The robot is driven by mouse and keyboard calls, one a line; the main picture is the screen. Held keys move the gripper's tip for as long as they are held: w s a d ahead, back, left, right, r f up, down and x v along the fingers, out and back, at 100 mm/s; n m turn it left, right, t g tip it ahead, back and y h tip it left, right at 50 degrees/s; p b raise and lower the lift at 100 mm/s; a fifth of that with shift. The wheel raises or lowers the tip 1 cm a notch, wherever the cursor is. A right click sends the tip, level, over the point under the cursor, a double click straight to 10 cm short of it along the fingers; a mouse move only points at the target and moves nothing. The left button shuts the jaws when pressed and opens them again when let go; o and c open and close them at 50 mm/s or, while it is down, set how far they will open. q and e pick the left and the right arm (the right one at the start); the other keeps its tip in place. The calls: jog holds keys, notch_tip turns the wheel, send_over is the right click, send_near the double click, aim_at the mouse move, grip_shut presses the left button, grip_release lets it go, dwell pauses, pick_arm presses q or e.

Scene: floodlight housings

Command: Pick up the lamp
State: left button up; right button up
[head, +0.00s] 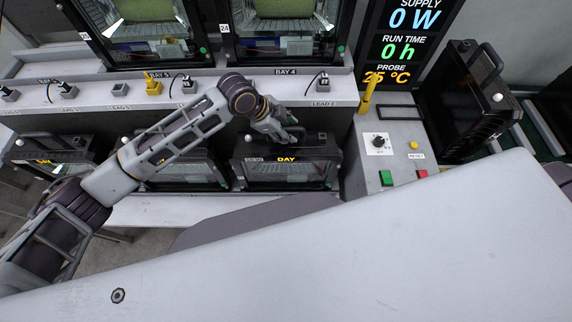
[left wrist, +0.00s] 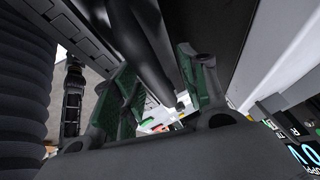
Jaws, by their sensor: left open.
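A black floodlight lamp (head: 285,172) with a glass front and a yellow "DAY" label stands in the lower row under bay 4. My left gripper (head: 284,132) is over the top of this lamp and hides part of it. In the left wrist view, the green-padded fingers of the left gripper (left wrist: 160,88) are spread apart. A dark bar (left wrist: 150,45), seemingly the lamp's handle, runs between them; I cannot tell whether it touches either finger. My right gripper is not in view.
Other lamps stand lower left (head: 185,172) and on the upper shelf (head: 285,30). A black housing with a handle (head: 465,100) is at the right. A control panel (head: 390,150) with buttons and a knob adjoins the lamp. A shelf edge with lead plugs (head: 120,90) runs behind the arm.

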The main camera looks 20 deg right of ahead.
pick_arm(q)
grip_shut()
dwell(0.3)
jog(key=shift+w+d+r, duration=0.1)
jog(key=shift+r, duration=0.15)
